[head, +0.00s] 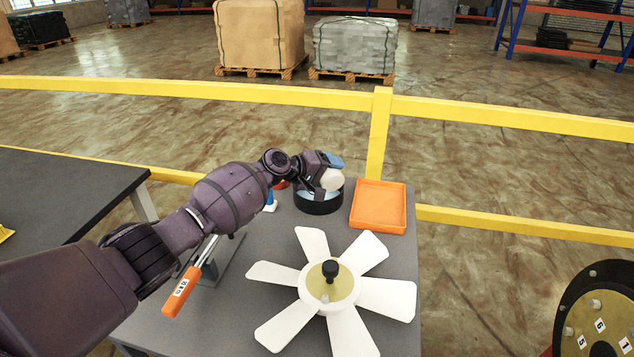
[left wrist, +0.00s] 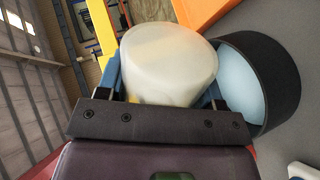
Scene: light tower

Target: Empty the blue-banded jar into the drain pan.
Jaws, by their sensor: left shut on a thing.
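My left gripper (head: 330,168) is shut on a pale, translucent jar (head: 332,180) and holds it tipped over the drain pan. The jar also shows large between the blue fingers in the left wrist view (left wrist: 168,65). I cannot make out a blue band on it; the fingers cover its sides. The drain pan (head: 318,207) is a round black pan near the table's back edge. In the left wrist view the pan (left wrist: 283,88) lies beside and below the jar, with a smooth light-blue surface inside. Whether anything is still in the jar cannot be seen. My right gripper is out of view.
An orange tray (head: 379,206) stands right of the pan. A white fan rotor (head: 332,290) fills the table's front. An orange-handled tool (head: 183,290) rests at the left, beneath my arm. Yellow railing (head: 377,130) runs behind. A dark numbered disc (head: 597,315) stands at lower right.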

